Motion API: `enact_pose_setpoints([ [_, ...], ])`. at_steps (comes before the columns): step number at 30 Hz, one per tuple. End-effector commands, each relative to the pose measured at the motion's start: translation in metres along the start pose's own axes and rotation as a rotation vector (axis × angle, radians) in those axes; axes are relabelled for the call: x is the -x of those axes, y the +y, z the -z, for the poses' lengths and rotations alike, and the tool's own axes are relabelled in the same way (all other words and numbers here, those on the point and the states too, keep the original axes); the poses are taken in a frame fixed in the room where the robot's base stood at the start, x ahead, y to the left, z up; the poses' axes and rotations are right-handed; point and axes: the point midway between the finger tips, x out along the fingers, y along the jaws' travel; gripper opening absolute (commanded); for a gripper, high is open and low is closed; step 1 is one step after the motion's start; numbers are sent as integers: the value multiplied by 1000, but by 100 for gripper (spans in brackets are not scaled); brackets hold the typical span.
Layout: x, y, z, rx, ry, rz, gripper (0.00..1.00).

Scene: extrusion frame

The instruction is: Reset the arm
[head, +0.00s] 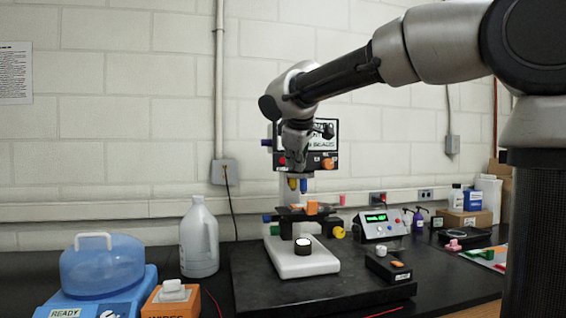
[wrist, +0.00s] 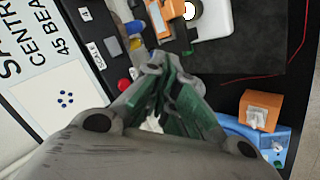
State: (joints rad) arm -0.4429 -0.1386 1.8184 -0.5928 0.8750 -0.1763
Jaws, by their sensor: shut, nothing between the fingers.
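My arm (head: 345,78) reaches in from the upper right and bends down at the wrist. My gripper (head: 297,168) points down in front of the sign panel and above the microscope-like instrument (head: 302,262). In the wrist view my gripper (wrist: 160,70) has its green-padded fingers drawn together at the tips, with nothing held. The instrument's white base and an orange piece (wrist: 172,10) show beyond the fingertips. Whether the gripper touches the instrument I cannot tell; the arm hides part of the panel.
A black slab (head: 340,290) carries the instrument and a small black box (head: 390,266). A white jug (head: 199,240), a blue domed container (head: 102,265) and an orange wipes box (head: 172,300) stand left. A meter with a green display (head: 378,224) stands right. Space above the jug is clear.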

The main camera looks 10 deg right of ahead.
Motion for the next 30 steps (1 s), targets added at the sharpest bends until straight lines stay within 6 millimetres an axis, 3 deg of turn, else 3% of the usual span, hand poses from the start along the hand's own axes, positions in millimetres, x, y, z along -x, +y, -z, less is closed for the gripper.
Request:
enact_pose_setpoints([
  [14,0,0,-1,-15,-3,2,0],
  [17,-11,-22,-13,-64,-34,58,0],
  [20,-25,-64,-48,-129,-97,154,0],
  [23,-22,-107,-117,-267,-183,254,0],
  [27,-3,-164,-220,-502,-286,356,0],
  [30,14,-203,-282,-667,-331,394,0],
])
